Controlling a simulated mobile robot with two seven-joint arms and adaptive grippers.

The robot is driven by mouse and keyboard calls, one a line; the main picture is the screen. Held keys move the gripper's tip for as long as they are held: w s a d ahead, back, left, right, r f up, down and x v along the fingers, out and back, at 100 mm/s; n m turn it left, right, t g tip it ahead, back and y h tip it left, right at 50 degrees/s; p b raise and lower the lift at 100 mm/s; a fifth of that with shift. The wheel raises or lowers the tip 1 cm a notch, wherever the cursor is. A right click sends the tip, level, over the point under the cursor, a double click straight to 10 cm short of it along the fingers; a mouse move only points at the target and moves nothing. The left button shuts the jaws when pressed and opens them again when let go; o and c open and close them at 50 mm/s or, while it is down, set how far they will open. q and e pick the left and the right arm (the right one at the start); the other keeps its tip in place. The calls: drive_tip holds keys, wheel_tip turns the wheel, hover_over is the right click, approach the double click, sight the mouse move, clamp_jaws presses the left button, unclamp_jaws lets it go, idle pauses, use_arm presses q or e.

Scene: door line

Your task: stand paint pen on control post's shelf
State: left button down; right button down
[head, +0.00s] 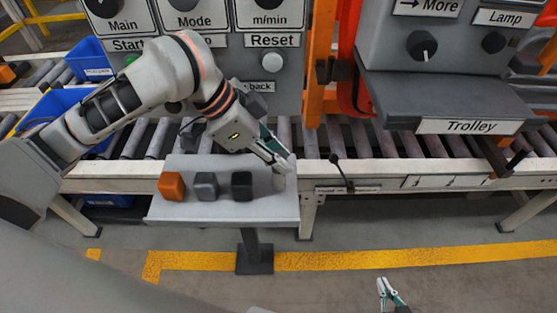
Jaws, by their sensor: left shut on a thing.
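My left gripper (277,157) reaches down from the left over the right end of a grey shelf (225,214) on a short post (253,247). It is shut on a small pale thing (279,183), which seems to be the paint pen. The pen looks roughly upright, close to the shelf's right edge. The fingers hide much of it, and I cannot tell whether its foot touches the shelf. My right gripper (389,291) is low at the bottom of the view, away from the shelf; its finger gap is too small to judge.
An orange block (171,186), a grey block (206,186) and a black block (242,186) stand on the shelf, left of the pen. A roller conveyor (390,140) runs behind. A dark ledge labelled Trolley (430,95) juts out at right. Blue bins (60,107) are at left.

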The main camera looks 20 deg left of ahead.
use_arm(q)
drive_tip(key=shift+s+f+b, duration=0.15)
drive_tip(key=shift+f+b, duration=0.25)
drive_tip(key=shift+f, duration=0.25)
drive_tip(key=shift+f+b, duration=0.1)
drive_tip(key=shift+b, duration=0.25)
use_arm(e)
drive_tip(key=shift+x, duration=0.95)
use_arm(q)
drive_tip(key=c, duration=1.8)
unclamp_jaws()
use_arm(e)
drive_tip(key=shift+s+f, duration=0.1)
drive_tip(key=shift+f, duration=0.05)
